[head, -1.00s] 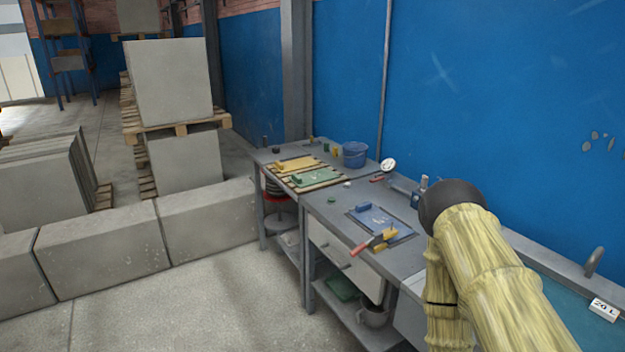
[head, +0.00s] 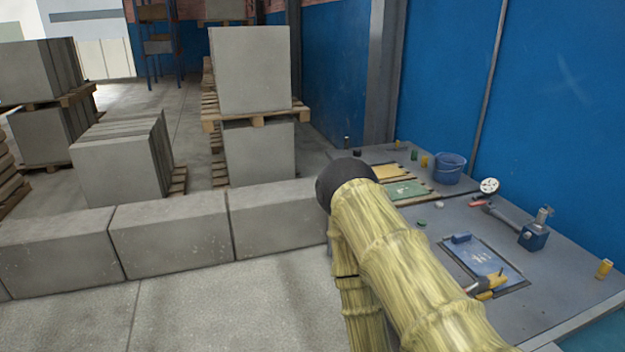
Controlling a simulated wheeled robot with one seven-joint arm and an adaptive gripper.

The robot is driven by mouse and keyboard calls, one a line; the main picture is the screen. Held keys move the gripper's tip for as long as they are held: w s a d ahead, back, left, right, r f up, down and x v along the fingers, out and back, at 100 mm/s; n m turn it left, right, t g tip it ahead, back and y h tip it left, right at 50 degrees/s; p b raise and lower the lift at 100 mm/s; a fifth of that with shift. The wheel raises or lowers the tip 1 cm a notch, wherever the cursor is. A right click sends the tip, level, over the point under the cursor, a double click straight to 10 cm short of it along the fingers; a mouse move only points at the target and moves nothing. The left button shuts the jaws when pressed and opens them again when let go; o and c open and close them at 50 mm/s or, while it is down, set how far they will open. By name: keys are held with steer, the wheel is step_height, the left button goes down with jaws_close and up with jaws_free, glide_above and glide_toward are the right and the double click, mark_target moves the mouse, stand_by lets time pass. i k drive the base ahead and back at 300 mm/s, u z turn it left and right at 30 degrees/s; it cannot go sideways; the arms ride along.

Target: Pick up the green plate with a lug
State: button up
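The green plate (head: 412,187) lies flat on a wooden pallet-like rack on the grey workbench (head: 540,290), in the middle right of the head view. My arm in its pale yellow cover crosses in front and hides the plate's left part, so I cannot see its lug now. A yellow plate (head: 388,172) lies just behind it on the same rack. A blue plate (head: 483,258) with a blue block lies nearer on the bench. My gripper is not in view; only my arm and a dark rounded joint show.
A blue bucket (head: 450,170) stands right of the rack.

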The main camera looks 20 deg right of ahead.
mark_target(410, 189)
steer(key=u, duration=0.55)
steer(key=i, duration=1.65)
steer(key=z, duration=0.35)
steer(key=i, duration=1.1)
steer(key=z, duration=0.9)
